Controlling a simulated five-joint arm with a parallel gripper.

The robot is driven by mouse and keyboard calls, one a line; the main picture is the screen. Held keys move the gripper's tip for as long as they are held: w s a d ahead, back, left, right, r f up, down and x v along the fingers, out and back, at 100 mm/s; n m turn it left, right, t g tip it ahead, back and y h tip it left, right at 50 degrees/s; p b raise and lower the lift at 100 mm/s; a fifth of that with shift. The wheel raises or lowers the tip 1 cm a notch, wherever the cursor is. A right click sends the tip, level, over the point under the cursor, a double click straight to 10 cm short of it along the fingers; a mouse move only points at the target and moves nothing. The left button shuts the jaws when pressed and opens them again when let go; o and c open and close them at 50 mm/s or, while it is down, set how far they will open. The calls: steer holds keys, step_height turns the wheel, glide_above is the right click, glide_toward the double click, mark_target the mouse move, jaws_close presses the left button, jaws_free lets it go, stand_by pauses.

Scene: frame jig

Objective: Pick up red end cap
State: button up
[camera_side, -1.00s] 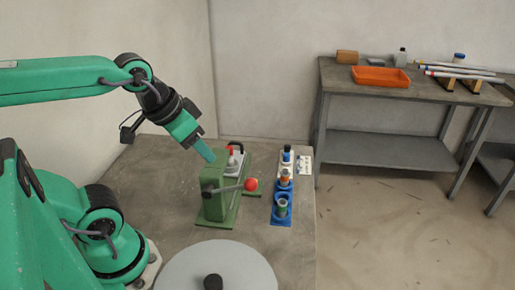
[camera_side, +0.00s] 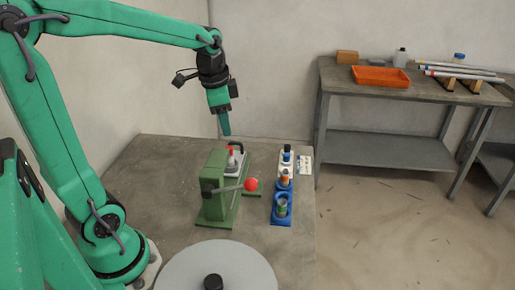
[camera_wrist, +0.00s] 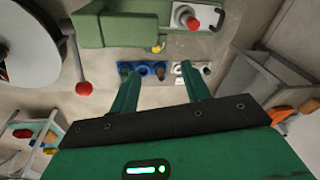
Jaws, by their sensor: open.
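A small red end cap (camera_side: 231,152) shows on a light-grey fixture (camera_side: 238,165) behind the green press in the side view. In the wrist view the red cap (camera_wrist: 192,23) is at the top right, on the pale fixture. My gripper (camera_side: 225,133) points down above and slightly left of the cap, clear of it. In the wrist view my gripper (camera_wrist: 159,70) has its two green fingers spread with nothing between them, and the cap lies beyond the right finger.
The green press (camera_side: 215,185) has a lever with a red ball knob (camera_side: 251,184). To its right stand a blue holder (camera_side: 281,215) with small parts and a white holder (camera_side: 287,166). A round grey disc (camera_side: 190,275) is at the front. A separate bench carries an orange tray (camera_side: 380,76).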

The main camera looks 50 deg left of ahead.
mark_target(229, 147)
steer(key=w+a+f+m, duration=0.1)
steer(key=a+f, duration=0.1)
steer(key=w+a+f+m+g, duration=0.1)
steer(key=w+a+f, duration=0.1)
steer(key=a, duration=0.1)
steer(key=w+a+f+m+g, duration=0.1)
steer(key=w+a+f, duration=0.1)
steer(key=a, duration=0.1)
steer(key=shift+w+a+f+m+h, duration=0.25)
steer(key=shift+f+m+h, duration=0.05)
steer(key=shift+f, duration=0.15)
steer(key=shift+d+f, duration=0.1)
steer(key=shift+f, duration=3.65)
jaws_close()
